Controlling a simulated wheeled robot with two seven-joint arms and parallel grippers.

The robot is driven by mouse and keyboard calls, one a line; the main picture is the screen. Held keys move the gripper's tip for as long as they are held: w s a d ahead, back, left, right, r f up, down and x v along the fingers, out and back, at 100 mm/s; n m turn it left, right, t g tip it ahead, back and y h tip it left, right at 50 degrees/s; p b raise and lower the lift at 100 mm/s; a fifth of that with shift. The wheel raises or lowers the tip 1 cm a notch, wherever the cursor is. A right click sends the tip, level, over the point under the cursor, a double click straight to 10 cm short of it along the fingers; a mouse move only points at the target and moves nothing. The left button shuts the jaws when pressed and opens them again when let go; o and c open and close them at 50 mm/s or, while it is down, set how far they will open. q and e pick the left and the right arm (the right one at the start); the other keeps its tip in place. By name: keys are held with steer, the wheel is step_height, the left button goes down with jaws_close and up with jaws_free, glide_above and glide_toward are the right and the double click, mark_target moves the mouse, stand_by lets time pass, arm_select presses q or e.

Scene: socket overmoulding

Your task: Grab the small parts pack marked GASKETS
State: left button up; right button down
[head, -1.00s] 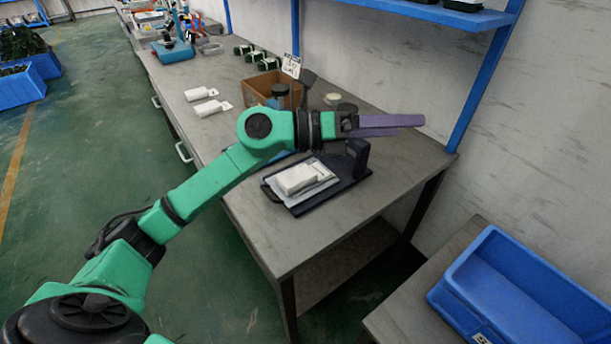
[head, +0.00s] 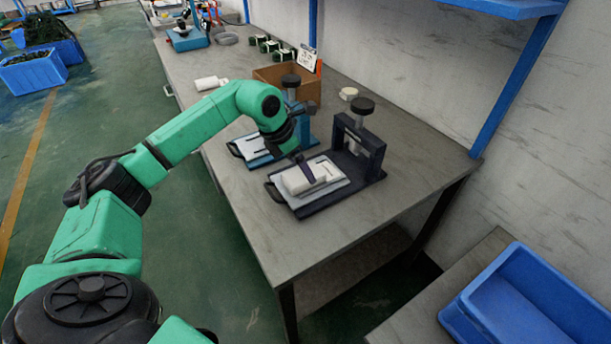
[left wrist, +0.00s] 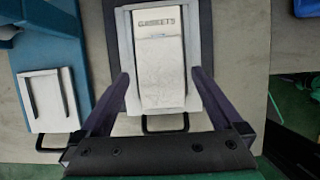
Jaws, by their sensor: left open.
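The white pack marked GASKETS (left wrist: 160,65) lies on a pale plate (left wrist: 128,20) of a dark clamp fixture in the left wrist view. In the head view the pack (head: 297,182) sits on the front part of that dark fixture (head: 372,162). My left gripper (left wrist: 161,72) is open, with one finger on each side of the pack and visible gaps between. In the head view my left gripper (head: 308,168) points down over the pack and hides part of it. My right gripper is not in view.
A blue clamp fixture (left wrist: 60,50) with a pale plate stands beside the dark one. A cardboard box (head: 268,80), a white pack (head: 210,83) and a round pale item (head: 348,93) are further back on the bench. A blue bin (head: 530,300) is at lower right. The bench's front right corner is clear.

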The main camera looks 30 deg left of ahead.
arm_select(q)
steer(key=shift+x, duration=1.4)
steer(key=shift+f, duration=0.15)
steer(key=c, duration=1.3)
